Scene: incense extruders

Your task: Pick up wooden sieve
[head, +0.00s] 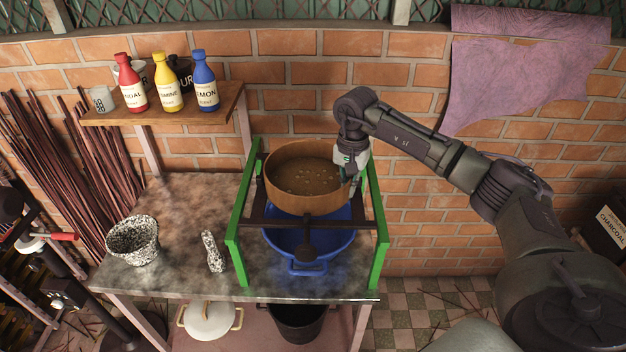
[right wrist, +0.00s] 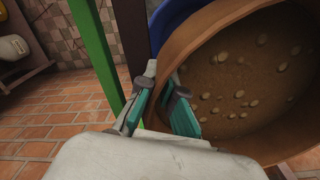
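The wooden sieve (head: 303,196) is a round brown pan with a speckled bottom and several pale bits in it. It sits level at the dark crossbars of the green frame (head: 237,262), above a blue basin (head: 307,262). My right gripper (head: 349,174) is at the sieve's right rim. In the right wrist view, the teal-padded fingers (right wrist: 158,108) straddle the sieve wall (right wrist: 200,38), one inside and one outside, and appear closed on it. The fingertips are partly hidden by the rim in the head view. My left gripper is not in view.
The green frame's right post (head: 377,225) stands close beside my right gripper. A speckled mortar (head: 133,240) and pestle (head: 213,251) are on the left of the table (head: 170,210). A shelf (head: 165,112) with bottles is behind. Incense sticks (head: 62,165) lean at left.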

